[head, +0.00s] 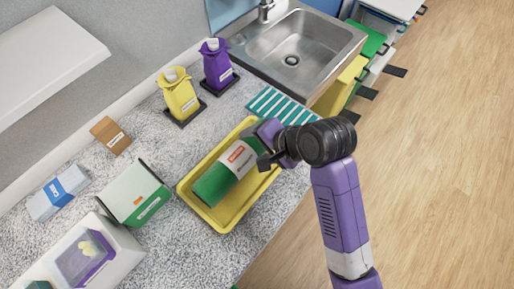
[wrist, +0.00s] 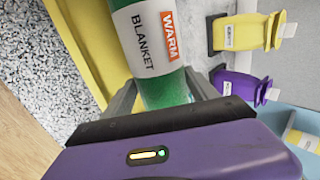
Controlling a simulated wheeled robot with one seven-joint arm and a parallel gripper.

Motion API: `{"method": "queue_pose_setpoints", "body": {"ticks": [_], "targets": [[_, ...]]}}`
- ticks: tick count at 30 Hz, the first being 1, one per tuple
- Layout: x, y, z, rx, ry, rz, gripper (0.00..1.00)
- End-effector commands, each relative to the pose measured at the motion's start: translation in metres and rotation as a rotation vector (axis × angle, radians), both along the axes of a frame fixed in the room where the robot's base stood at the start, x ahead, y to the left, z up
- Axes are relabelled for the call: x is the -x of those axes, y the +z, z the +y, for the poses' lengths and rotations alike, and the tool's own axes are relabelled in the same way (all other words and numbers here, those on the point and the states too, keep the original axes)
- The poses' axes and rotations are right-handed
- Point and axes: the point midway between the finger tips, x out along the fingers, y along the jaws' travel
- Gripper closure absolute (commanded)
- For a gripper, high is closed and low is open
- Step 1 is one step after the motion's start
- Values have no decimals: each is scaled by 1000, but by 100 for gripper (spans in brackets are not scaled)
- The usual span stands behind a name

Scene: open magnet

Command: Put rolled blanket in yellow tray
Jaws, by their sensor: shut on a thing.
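The rolled blanket (head: 214,187) is a green roll with a white and orange label band. It lies over the yellow tray (head: 227,221) on the speckled counter, within the tray's outline; I cannot tell if it touches the tray floor. My gripper (head: 256,150) is at the blanket's upper right end. In the wrist view my gripper (wrist: 160,100) has its fingers on both sides of the blanket (wrist: 150,40), shut on its end, with the label reading "WARM BLANKET". The yellow tray's edge (wrist: 75,35) shows beside it.
A striped teal cloth (head: 281,106) lies near the sink (head: 292,55). A green and white box (head: 134,194) is left of the tray. Floor lies right of the counter.

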Motion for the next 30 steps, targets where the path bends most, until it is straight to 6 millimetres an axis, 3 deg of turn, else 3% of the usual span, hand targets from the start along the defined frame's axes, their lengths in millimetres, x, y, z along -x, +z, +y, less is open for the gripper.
{"method": "queue_pose_setpoints", "body": {"ticks": [6, 13, 14, 15, 25, 30], "targets": [[0, -25, 0, -2, 0, 0, 99], [0, -27, 0, -1, 0, -1, 99], [0, -28, 0, 0, 1, 1, 29], [0, -28, 0, 0, 1, 1, 23], [1, -26, -1, 0, 0, 0, 23], [6, -13, -9, -1, -1, -1, 23]]}}
